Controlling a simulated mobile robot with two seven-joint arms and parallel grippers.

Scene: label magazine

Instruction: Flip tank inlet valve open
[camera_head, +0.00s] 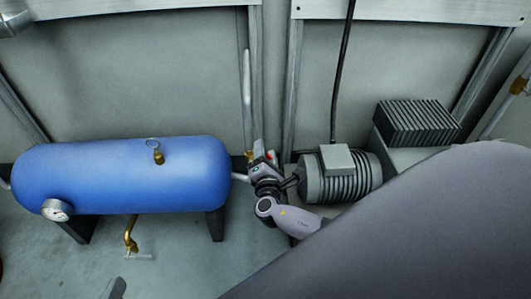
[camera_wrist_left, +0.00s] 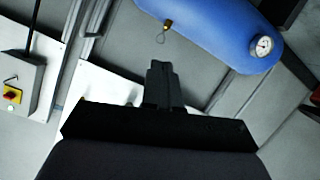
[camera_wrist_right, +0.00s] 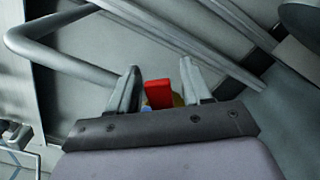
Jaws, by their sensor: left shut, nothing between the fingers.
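The inlet valve has a red lever (camera_wrist_right: 158,95) with a bit of brass body behind it in the right wrist view. A small red patch of the lever (camera_head: 271,155) shows in the head view, right of the blue tank (camera_head: 130,172). My right gripper (camera_wrist_right: 160,78) is open, with one finger on each side of the lever; contact cannot be told. In the head view my right gripper (camera_head: 262,157) partly hides the valve. My left gripper (camera_wrist_left: 160,68) is shut and empty, away from the valve. What seems to be its tip (camera_head: 115,289) shows at the bottom left of the head view.
The motor (camera_head: 340,175) and a finned block (camera_head: 418,122) stand right of the valve. The tank carries a gauge (camera_head: 57,210), a brass ring fitting (camera_head: 157,152) and a lower brass drain (camera_head: 131,238). A grey pipe (camera_wrist_right: 55,55) runs beside the right gripper.

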